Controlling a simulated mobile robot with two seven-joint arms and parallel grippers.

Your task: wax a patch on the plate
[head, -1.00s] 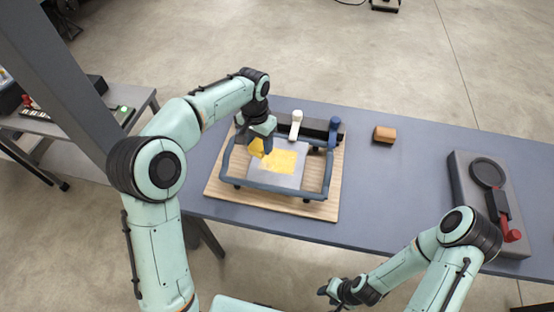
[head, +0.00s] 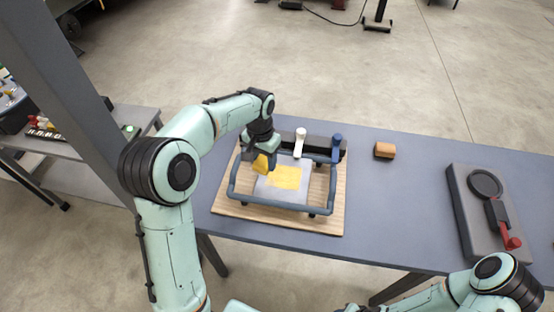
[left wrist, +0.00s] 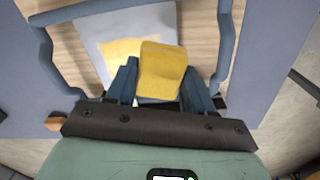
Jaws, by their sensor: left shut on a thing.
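The plate (head: 265,191) is a pale grey sheet inside a blue-grey tube frame (head: 272,205) on a wooden board (head: 334,218). A yellow patch (head: 286,177) covers part of its middle; the plate (left wrist: 160,22) and patch (left wrist: 117,49) also show in the left wrist view. My left gripper (head: 267,158) is shut on a yellow block (left wrist: 162,70), held over the plate's left part beside the patch. Whether the block touches the plate I cannot tell. My right arm is at the bottom right; its gripper is cut off by the frame edge.
A white-topped post (head: 300,136) and a blue post (head: 336,141) stand at the board's back. An orange-brown block (head: 385,150) lies to the right. A grey device with a red handle (head: 463,195) sits at the table's right. The table between them is clear.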

